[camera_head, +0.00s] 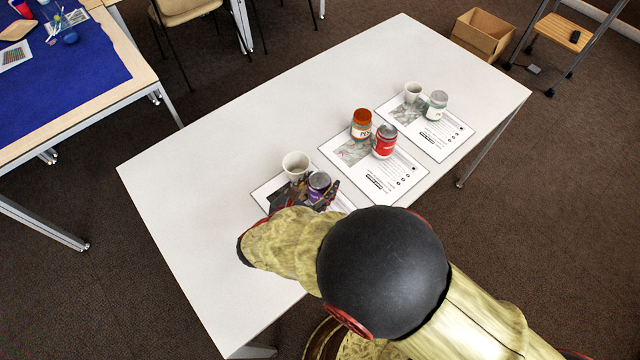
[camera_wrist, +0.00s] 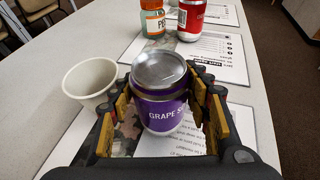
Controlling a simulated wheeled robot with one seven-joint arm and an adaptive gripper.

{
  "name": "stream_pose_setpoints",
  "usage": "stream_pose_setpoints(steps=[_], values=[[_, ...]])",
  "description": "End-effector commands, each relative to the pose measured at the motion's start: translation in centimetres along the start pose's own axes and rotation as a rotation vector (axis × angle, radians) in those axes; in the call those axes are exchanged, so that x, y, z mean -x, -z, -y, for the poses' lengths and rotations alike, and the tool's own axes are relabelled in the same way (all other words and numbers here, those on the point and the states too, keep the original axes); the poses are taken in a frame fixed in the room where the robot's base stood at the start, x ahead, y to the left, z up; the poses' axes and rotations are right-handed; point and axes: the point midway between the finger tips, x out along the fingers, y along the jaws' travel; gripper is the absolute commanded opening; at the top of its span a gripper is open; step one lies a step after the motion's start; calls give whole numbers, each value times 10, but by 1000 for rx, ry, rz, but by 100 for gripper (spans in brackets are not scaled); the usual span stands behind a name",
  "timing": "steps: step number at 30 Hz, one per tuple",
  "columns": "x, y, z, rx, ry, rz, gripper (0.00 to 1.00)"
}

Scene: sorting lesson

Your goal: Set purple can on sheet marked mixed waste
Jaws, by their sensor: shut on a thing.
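The purple can (camera_head: 319,184) is upright between the fingers of my gripper (camera_head: 308,195) at the nearest sheet (camera_head: 340,203). In the wrist view the purple can (camera_wrist: 160,95) shows a silver lid and grape lettering, and my gripper (camera_wrist: 165,110) is shut on it from both sides. The can is over this sheet or standing on it; I cannot tell if its base touches. The sheet (camera_wrist: 190,140) carries a picture and printed text, and its title is hidden. A white cup (camera_head: 295,164) stands just left of the can, and also shows in the wrist view (camera_wrist: 90,80).
The middle sheet (camera_head: 385,185) holds an orange-lidded jar (camera_head: 361,124) and a red can (camera_head: 385,141). The far sheet (camera_head: 452,143) holds a small cup (camera_head: 412,92) and a pale can (camera_head: 436,105). The white table (camera_head: 210,160) is bare on its left side.

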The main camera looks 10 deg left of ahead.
Motion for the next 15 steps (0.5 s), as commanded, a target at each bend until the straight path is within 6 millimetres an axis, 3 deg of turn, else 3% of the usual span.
stream_pose_setpoints(steps=[1,2,3,11,15], values=[[-1,3,0,0,0,0,37],[-1,3,0,0,0,0,48],[-1,2,0,0,0,0,50],[-1,2,0,0,0,0,65],[-1,2,0,0,0,0,66]])
